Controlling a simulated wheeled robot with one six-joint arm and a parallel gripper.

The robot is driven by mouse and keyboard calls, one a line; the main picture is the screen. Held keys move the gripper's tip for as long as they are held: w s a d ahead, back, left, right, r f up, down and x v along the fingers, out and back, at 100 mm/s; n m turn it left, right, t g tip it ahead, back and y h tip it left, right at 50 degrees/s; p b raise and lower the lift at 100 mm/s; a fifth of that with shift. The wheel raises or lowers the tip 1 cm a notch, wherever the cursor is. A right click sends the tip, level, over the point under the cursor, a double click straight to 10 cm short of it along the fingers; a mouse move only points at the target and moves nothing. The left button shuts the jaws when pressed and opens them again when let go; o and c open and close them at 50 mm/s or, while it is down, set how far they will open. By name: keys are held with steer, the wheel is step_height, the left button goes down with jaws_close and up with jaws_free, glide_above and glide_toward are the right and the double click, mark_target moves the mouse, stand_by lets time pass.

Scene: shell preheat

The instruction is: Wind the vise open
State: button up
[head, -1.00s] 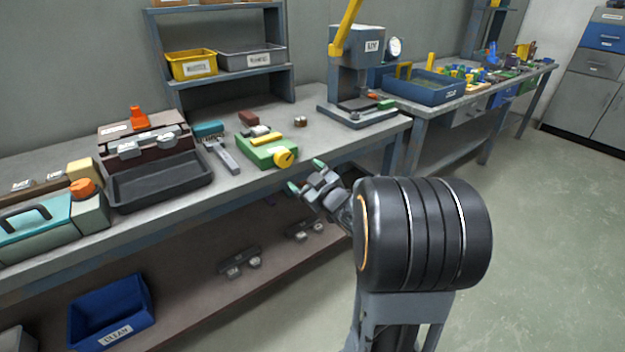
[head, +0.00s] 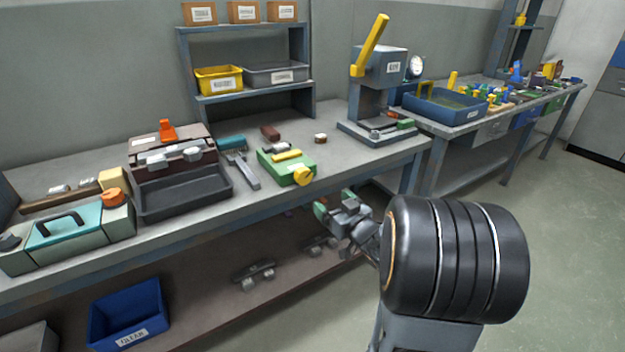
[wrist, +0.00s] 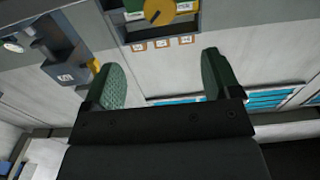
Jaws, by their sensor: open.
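The vise is a green block (head: 278,166) with a yellow bar on top and a yellow knob (head: 303,176) at its front right. It sits near the front edge of the workbench. In the wrist view its green body (wrist: 128,13) and yellow knob (wrist: 158,11) show at the top edge, partly cut off. My gripper (head: 334,201) is in front of the bench edge, below and to the right of the knob, apart from it. In the wrist view the two green-padded fingers (wrist: 163,80) are spread with nothing between them. The vise's jaw gap is too small to make out.
The press (head: 378,90) stands to the right.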

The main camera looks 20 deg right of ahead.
mark_target(305, 178)
steer(key=shift+m, duration=0.4)
steer(key=w, duration=0.4)
steer(key=w+a+b, duration=0.1)
steer(key=w, duration=0.8)
steer(key=shift+w+a+b, duration=0.25)
steer(key=shift+a+b, duration=0.05)
steer(key=shift+c, duration=0.3)
steer(key=c, duration=0.9)
steer(key=shift+o, duration=0.2)
steer(key=shift+f, duration=0.1)
